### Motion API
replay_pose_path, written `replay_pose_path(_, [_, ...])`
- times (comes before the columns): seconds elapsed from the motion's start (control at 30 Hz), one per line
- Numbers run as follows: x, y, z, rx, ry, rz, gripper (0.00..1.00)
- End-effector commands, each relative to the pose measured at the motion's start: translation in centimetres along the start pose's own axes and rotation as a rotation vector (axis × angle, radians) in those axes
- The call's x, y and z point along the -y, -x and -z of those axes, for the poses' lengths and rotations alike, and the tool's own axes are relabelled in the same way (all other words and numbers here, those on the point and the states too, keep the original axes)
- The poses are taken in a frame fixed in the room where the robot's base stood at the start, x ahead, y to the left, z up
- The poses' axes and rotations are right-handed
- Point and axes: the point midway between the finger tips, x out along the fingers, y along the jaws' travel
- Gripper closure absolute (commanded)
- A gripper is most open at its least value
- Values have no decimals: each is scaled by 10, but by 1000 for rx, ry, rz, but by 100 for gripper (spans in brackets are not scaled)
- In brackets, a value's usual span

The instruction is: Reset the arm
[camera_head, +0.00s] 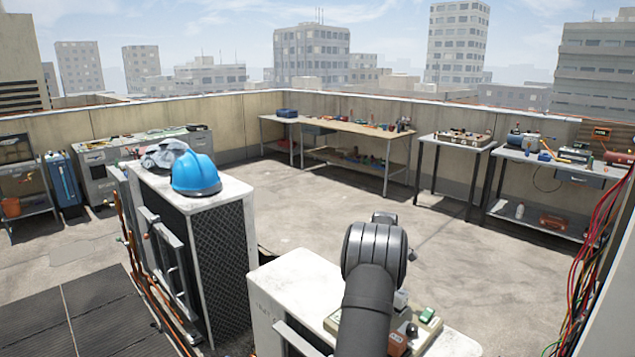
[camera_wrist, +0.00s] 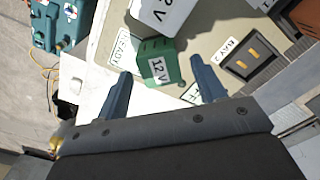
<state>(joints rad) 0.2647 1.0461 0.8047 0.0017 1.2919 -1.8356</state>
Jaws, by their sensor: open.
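My gripper (camera_wrist: 160,92) is open in the wrist view, its two blue-grey fingers apart. A green block labelled 12 V (camera_wrist: 157,62) lies beyond and between the fingertips; I cannot tell whether either finger touches it. In the head view my dark arm rises in front of the near white condenser unit (camera_head: 300,275), and the gripper itself is hidden there. The board (camera_head: 333,322) shows at both sides of the arm, with a green block (camera_head: 427,315) near its right edge.
A teal device (camera_wrist: 58,25) is at upper left. A second condenser (camera_head: 225,270) carries a blue hard hat (camera_head: 196,175). Coloured cables (camera_head: 600,235) hang at right. Open floor lies behind the units.

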Motion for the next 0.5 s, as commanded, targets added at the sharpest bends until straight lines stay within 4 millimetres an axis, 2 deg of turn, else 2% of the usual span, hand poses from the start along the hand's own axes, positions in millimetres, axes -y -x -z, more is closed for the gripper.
replay_pose_path(0.13, [1,-32,0,-1,0,2,37])
replay_pose_path(0.2, [-1,-12,0,2,0,-6,37])
replay_pose_path(0.5, [-1,48,0,1,0,-4,37])
